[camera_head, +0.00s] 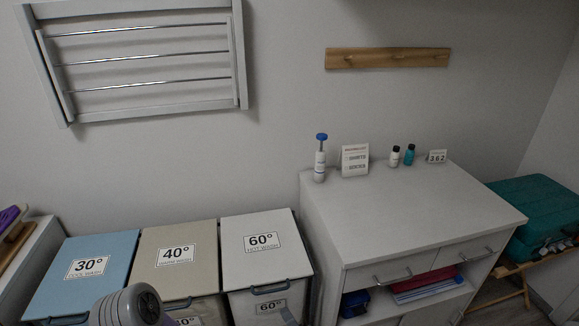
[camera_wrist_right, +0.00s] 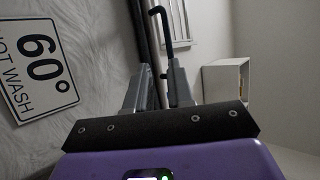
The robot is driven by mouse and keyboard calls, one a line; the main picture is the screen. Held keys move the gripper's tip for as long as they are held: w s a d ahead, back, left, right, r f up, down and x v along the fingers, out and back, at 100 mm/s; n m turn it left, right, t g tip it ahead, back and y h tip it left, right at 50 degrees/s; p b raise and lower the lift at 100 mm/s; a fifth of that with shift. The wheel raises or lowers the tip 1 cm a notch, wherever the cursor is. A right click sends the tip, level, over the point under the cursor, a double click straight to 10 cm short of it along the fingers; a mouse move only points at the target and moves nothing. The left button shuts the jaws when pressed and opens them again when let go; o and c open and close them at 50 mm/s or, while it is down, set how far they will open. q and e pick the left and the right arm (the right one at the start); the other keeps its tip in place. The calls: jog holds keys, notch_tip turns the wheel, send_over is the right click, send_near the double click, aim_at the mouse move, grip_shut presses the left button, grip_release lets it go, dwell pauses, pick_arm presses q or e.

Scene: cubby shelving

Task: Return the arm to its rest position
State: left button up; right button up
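My right gripper (camera_wrist_right: 160,75) shows in the right wrist view as two grey fingers in front of a dark plate and a purple wrist. A gap shows between the fingers, and nothing is clearly held there. A dark bar handle (camera_wrist_right: 168,25) shows beyond the fingertips, by the front of the 60° hot wash bin (camera_wrist_right: 100,50). I cannot tell whether they touch. In the head view, one of my lilac-grey arm links (camera_head: 128,307) shows at the bottom, before the 40° bin. Neither gripper's fingers show in the head view.
The 30° bin (camera_head: 95,250), 40° bin (camera_head: 175,265) and 60° bin (camera_head: 240,222) stand side by side, lids closed. A white cabinet (camera_head: 420,215) stands to their right, with bottles (camera_head: 320,165) on top. A drying rack (camera_head: 140,60) hangs on the wall. A white shelf (camera_head: 40,245) is at left.

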jog(key=s+d+f+g+h+p, duration=0.35)
jog(key=g+h+p, duration=0.25)
jog(key=g+h, duration=0.45)
jog(key=s+d+r+g+h+p, duration=0.1)
jog(key=s+d+g+h, duration=0.1)
jog(key=s, duration=0.8)
jog(key=s+d+r+n+g+h+p, duration=0.1)
jog(key=s+d+g, duration=0.3)
jog(key=s, duration=0.7)
jog(key=shift+s+d+r+n+g+h+p, duration=0.25)
jog(key=shift+d+n+g+h+p, duration=0.05)
jog(key=shift+g+h+p, duration=0.4)
